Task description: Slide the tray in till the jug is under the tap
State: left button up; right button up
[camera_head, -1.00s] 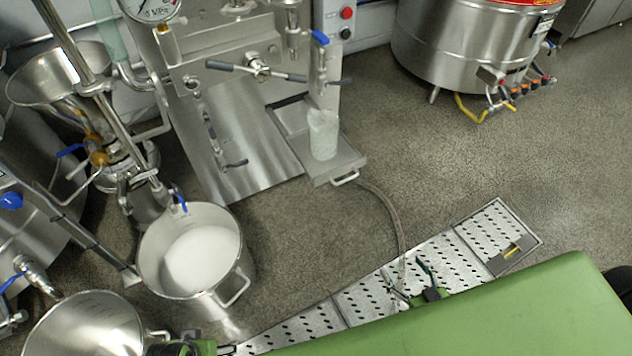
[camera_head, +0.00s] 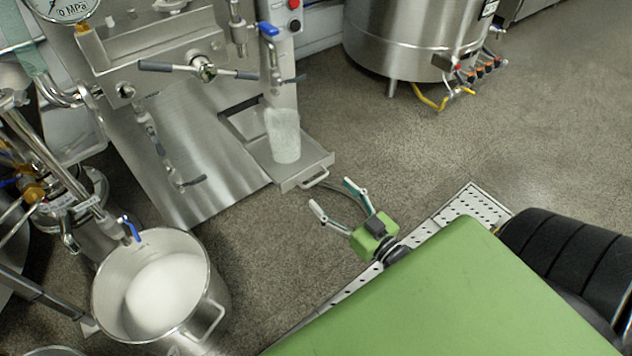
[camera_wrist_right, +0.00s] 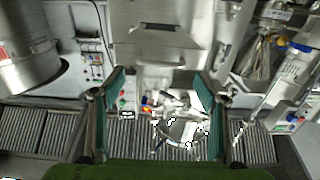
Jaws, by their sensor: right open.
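The translucent jug (camera_head: 284,137) stands upright on the steel tray (camera_head: 314,163), towards its outer end. The tray sticks out from the front of the machine, and its bar handle (camera_head: 313,179) faces me. My left gripper is out of view.
A steel pot (camera_head: 207,290) with white contents stands on the floor at lower left. A large steel tank (camera_head: 405,40) with a yellow hose stands at upper right. Floor right of the tray is clear.

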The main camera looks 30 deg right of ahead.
aim_at(317, 179)
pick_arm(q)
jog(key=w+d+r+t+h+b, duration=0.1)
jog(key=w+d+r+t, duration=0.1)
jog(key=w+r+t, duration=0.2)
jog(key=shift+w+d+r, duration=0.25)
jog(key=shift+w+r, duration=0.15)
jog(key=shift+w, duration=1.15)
pick_arm(e)
jog(key=shift+w+a, duration=0.15)
jog(key=shift+w, duration=1.6)
jog(key=shift+w+a, duration=0.15)
jog(key=shift+w, duration=1.55)
